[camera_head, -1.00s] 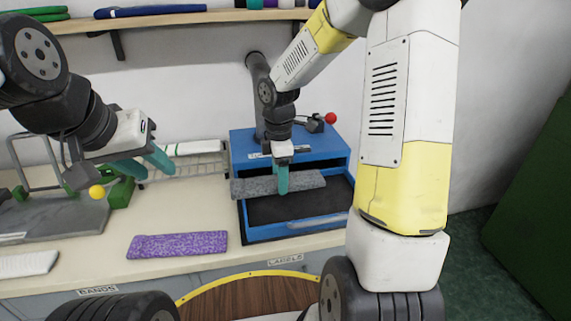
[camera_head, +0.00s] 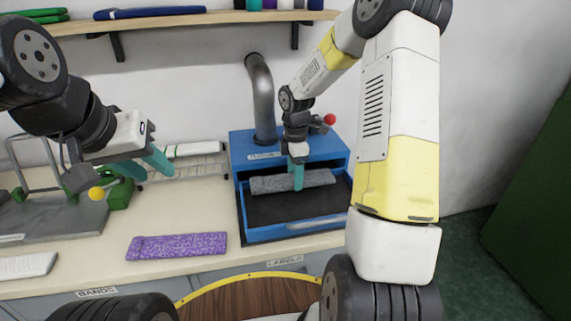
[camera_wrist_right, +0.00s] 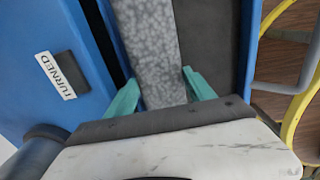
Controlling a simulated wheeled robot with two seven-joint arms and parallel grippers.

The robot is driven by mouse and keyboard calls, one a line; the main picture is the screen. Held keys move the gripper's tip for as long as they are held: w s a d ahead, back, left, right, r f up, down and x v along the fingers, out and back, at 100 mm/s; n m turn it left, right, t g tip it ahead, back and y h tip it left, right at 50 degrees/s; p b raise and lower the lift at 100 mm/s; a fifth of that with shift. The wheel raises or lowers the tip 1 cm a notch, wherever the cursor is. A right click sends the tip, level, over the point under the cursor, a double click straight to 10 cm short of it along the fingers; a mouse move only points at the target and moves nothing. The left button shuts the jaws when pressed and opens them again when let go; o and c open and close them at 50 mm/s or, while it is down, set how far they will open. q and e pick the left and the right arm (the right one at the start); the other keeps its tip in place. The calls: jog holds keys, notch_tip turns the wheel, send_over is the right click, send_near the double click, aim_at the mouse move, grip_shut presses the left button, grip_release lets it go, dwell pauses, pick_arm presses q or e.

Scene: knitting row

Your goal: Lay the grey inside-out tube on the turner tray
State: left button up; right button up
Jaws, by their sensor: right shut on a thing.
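The grey speckled tube (camera_head: 278,184) is over the back part of the turner tray, long side running left to right. It also shows in the right wrist view (camera_wrist_right: 150,45) between the fingers. My right gripper (camera_head: 298,180) is shut on the tube near its middle, fingers pointing down. I cannot tell whether the tube touches the tray floor. The turner tray (camera_head: 290,212) is a dark-lined, blue-rimmed drawer standing out of the blue turner box (camera_head: 245,148). My left gripper (camera_head: 146,166) is open and empty above the bench at the left.
A purple speckled tube (camera_head: 178,245) lies on the bench front. A white tube (camera_head: 195,149) lies on a wire rack behind.

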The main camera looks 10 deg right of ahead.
jog(key=shift+f, duration=0.2)
jog(key=shift+f, duration=0.4)
jog(key=o, duration=1)
jog(key=shift+r, duration=0.1)
